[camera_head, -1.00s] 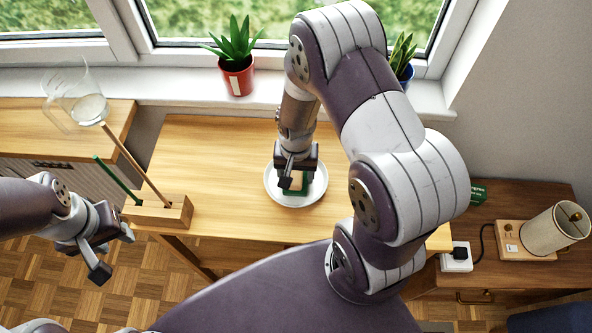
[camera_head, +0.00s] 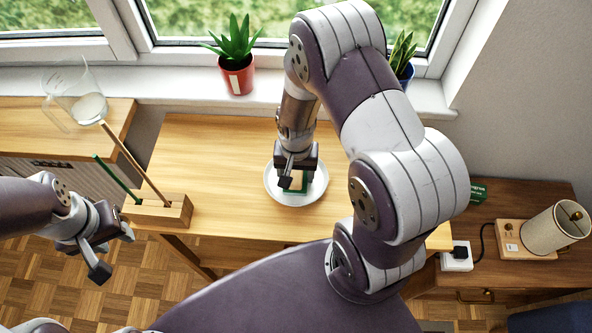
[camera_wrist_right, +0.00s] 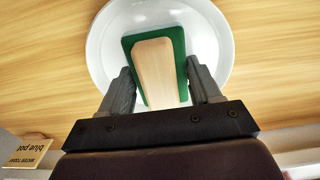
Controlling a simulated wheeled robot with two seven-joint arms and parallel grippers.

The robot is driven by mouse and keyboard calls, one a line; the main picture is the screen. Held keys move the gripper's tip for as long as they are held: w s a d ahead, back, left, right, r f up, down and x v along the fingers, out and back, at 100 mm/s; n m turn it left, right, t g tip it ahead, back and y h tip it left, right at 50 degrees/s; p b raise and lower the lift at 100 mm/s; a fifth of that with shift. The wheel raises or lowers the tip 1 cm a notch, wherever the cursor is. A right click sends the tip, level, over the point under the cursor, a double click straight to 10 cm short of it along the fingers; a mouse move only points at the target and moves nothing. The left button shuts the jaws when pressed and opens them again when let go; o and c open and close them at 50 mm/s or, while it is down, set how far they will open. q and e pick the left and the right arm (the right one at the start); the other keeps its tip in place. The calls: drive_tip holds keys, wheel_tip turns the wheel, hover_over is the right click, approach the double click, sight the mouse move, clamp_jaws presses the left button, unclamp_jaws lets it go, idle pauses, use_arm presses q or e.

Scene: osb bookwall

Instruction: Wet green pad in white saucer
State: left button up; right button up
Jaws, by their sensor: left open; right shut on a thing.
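The white saucer (camera_head: 317,193) stands on the wooden table, and it fills the upper middle of the right wrist view (camera_wrist_right: 104,62). The green pad (camera_head: 302,188) is in the saucer; in the right wrist view the pad (camera_wrist_right: 129,45) has a pale wooden block (camera_wrist_right: 157,75) on top as a grip. My right gripper (camera_head: 297,181) is over the saucer, shut on the wooden grip; its fingers show on both sides of the grip in the right wrist view (camera_wrist_right: 160,92). My left gripper (camera_head: 117,252) is open and empty at the left, in front of the wooden holder.
A wooden holder (camera_head: 178,211) with a green stick and a tan stick stands at the table's left edge. A glass jug (camera_head: 88,106) is at the back left. Potted plants (camera_head: 236,75) line the sill. A lamp (camera_head: 555,228) stands at the right. The table's middle left is clear.

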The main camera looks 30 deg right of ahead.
drive_tip(key=shift+r, duration=0.1)
drive_tip(key=shift+r+p, duration=2.4)
drive_tip(key=shift+p, duration=0.05)
wheel_tip(320, 180, up, 4)
drive_tip(key=p, duration=0.4)
drive_tip(key=shift+r, duration=0.15)
drive_tip(key=shift+f, duration=0.2)
idle(0.4)
